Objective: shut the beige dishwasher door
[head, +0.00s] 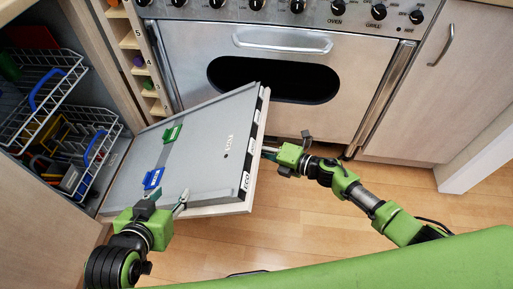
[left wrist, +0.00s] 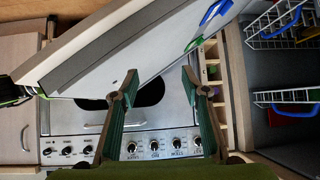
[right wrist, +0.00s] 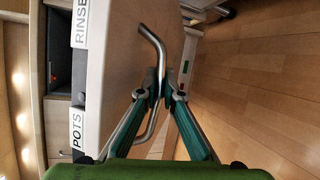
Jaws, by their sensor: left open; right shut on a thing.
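The dishwasher door (head: 203,140) stands open in the head view, its grey inner face up, with a green and a blue clip on it. Its beige front and labelled edge show in the right wrist view (right wrist: 112,75). My right gripper (head: 269,153) is at the door's outer side, shut on the bent metal door handle (right wrist: 152,40). My left gripper (head: 167,200) is open and empty at the door's near edge; whether it touches is unclear. In the left wrist view its spread fingers (left wrist: 150,86) have the door (left wrist: 125,55) beyond them.
The dishwasher cavity with white wire racks (head: 92,132) and coloured items is at the left. A narrow wooden shelf (head: 138,62) and the range cooker (head: 285,42) with its knobs stand behind the door. Wooden floor (head: 310,215) is clear at the near right.

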